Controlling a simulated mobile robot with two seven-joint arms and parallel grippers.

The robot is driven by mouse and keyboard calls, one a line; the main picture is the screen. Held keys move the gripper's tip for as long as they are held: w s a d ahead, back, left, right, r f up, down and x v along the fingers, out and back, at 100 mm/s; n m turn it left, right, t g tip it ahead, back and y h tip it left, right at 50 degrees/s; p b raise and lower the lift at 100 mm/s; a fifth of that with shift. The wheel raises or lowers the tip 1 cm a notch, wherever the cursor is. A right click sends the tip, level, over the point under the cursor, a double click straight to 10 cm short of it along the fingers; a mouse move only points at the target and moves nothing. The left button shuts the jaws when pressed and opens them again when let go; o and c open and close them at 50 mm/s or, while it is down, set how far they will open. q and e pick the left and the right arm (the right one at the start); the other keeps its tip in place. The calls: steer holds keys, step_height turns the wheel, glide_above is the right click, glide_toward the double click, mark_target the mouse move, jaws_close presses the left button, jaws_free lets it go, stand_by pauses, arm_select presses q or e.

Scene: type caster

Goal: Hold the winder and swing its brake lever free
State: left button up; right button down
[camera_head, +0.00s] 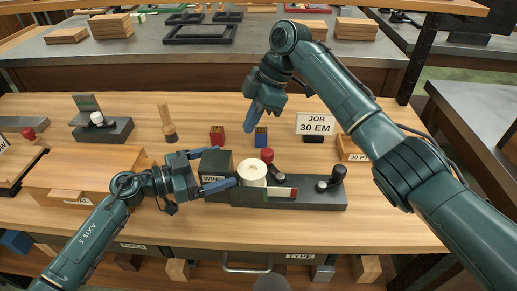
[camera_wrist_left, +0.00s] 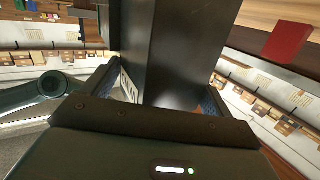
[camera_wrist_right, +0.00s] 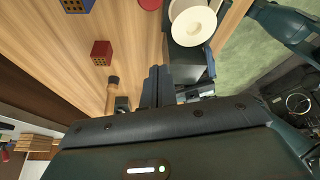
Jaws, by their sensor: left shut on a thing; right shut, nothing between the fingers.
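The winder has a long dark base (camera_head: 318,199), a tall dark block marked "WIND" (camera_head: 215,163) at its left end, a cream spool (camera_head: 252,173) and a black-knobbed crank (camera_head: 337,173) at the right. A red knob (camera_head: 267,155), apparently the brake lever's, stands just behind the spool. My left gripper (camera_head: 219,185) is shut on the tall block, which fills the space between its fingers in the left wrist view (camera_wrist_left: 185,50). My right gripper (camera_head: 250,118) is shut and empty, above the table behind the winder. Its closed fingers (camera_wrist_right: 158,88) and the spool (camera_wrist_right: 193,24) show in the right wrist view.
A red block (camera_head: 217,136) and a blue block (camera_head: 261,136) stand behind the winder. A "JOB 30 EM" sign (camera_head: 315,124) stands to their right. A wooden-handled tool (camera_head: 168,122) and another dark device (camera_head: 102,128) are at the left. The table's front right is clear.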

steer(key=shift+h, duration=0.4)
steer(key=x, duration=0.8)
steer(key=shift+s+d+f, duration=0.2)
steer(key=shift+s+f, duration=0.1)
steer(key=shift+f, duration=0.1)
steer(key=d, duration=0.1)
steer(key=w+d, duration=0.1)
steer(key=shift+d+f, duration=0.25)
steer(key=shift+d, duration=0.15)
steer(key=shift+w+d, duration=0.2)
steer(key=shift+d, duration=0.25)
